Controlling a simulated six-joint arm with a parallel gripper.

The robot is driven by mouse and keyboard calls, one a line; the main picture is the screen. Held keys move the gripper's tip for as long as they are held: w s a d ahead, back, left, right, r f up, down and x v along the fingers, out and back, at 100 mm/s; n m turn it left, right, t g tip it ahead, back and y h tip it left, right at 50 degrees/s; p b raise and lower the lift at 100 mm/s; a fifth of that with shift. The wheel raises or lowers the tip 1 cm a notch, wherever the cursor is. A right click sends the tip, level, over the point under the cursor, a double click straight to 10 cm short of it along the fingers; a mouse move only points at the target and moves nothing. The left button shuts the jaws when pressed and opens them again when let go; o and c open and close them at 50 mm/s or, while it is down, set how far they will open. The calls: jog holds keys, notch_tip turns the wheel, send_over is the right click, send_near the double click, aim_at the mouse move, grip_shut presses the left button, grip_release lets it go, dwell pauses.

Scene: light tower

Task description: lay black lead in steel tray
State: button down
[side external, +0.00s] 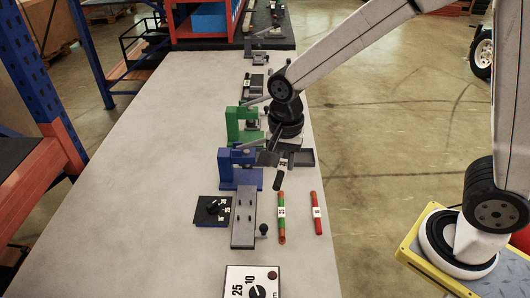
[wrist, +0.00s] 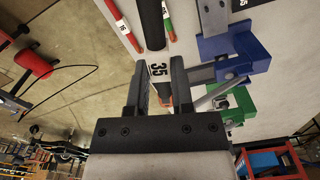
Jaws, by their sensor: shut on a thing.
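The black lead (wrist: 152,25), with a white label marked 35, is between the two fingers of my gripper (wrist: 158,85) in the wrist view. The fingers are shut on it near the label. In the side view my gripper (side external: 275,158) is above the table beside the blue clamp, and the black lead (side external: 278,180) sticks out toward the camera. A dark grey shallow tray (side external: 306,157), which may be the steel tray, shows just right of my gripper. The gripper and wrist partly hide the area around it, so I cannot tell the gap between lead and tray.
A blue clamp (side external: 226,172) and a green clamp (side external: 233,124) stand left of my gripper. A green-and-red lead (side external: 281,225) and a red lead (side external: 317,221) lie nearer the camera. The table's left half is clear.

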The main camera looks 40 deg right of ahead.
jog(key=w+d+m, duration=1.5)
jog(key=w+d, duration=0.3)
jog(key=w, duration=0.1)
jog(key=shift+w+a+f, duration=0.1)
jog(key=shift+w+f, duration=0.05)
jog(key=shift+f, duration=4.85)
jog(key=shift+w+a+f, duration=0.1)
jog(key=shift+f, duration=4.9)
jog(key=shift+f, duration=0.2)
jog(key=shift+c, duration=2.4)
grip_release()
jog(key=shift+r, duration=0.2)
notch_tip(320, 180, up, 12)
